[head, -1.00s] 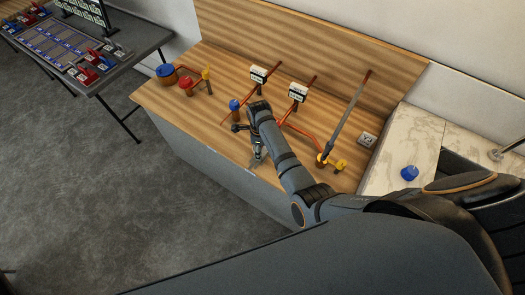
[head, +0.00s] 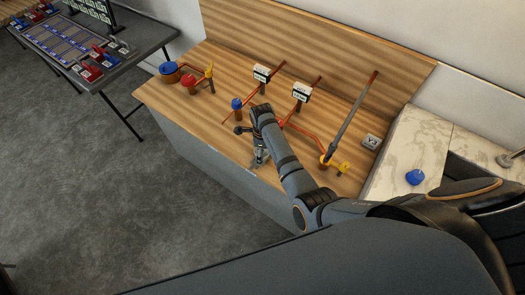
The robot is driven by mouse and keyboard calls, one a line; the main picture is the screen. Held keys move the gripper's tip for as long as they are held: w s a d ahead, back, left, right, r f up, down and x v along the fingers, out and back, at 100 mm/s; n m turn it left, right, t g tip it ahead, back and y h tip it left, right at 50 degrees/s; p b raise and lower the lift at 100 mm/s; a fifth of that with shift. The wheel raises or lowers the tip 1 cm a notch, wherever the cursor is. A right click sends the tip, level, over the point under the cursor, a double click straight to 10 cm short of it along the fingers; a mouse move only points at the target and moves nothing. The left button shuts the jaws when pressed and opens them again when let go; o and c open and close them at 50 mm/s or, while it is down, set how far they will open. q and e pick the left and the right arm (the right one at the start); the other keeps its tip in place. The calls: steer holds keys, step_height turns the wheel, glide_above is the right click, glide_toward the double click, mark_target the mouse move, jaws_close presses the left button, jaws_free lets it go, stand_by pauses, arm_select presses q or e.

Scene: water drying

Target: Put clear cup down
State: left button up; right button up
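My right arm comes in from the right and reaches over the wooden bench. Its gripper (head: 260,154) points down near the bench's front edge. A small pale, see-through shape shows at the fingertips; it may be the clear cup, but it is too small and partly hidden to be sure. I cannot tell whether the fingers are shut on it or whether it touches the bench. My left gripper is not in view.
The wooden bench (head: 170,110) carries red pipes, a blue valve (head: 237,103), white meters (head: 301,92) and a yellow valve (head: 343,167). The bench's front left is bare.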

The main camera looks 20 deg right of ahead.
step_height(320, 180, up, 12)
steer(key=p, duration=0.9)
steer(key=shift+r, duration=0.2)
steer(key=shift+f, duration=0.1)
